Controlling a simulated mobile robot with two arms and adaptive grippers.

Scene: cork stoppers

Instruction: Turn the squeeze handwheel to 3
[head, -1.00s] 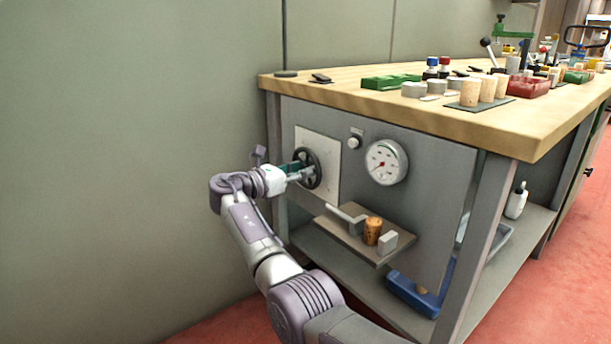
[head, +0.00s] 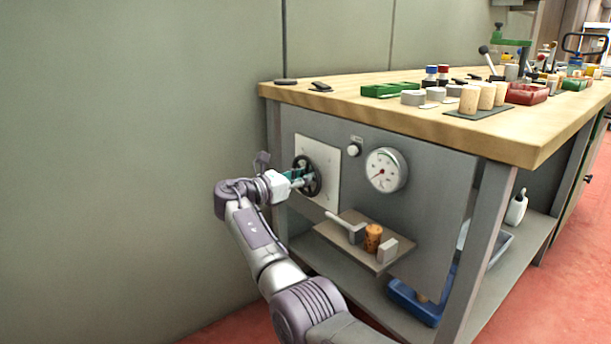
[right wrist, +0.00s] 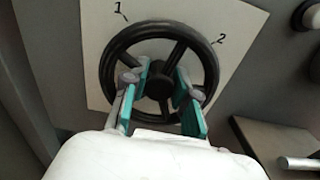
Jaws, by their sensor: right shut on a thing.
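The black squeeze handwheel (head: 316,168) stands on a pale plate (head: 328,166) on the grey front panel of the bench. My right gripper (head: 304,180) is at the wheel. In the right wrist view, its two teal-padded fingers (right wrist: 161,82) reach inside the rim of the handwheel (right wrist: 160,29), one on each side of the hub, shut on the wheel. The plate in that view (right wrist: 238,22) shows a 1 at upper left and a 2 at upper right. I see no 3 and no clear pointer; the lower wheel is partly hidden. My left gripper is not in view.
A dial gauge (head: 386,170) and a small knob (head: 353,150) are right of the wheel. Below, a small shelf (head: 345,248) carries a cork (head: 373,237) between grey jaw blocks. The wooden benchtop (head: 400,115) overhangs above. A green wall (head: 130,120) is at left.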

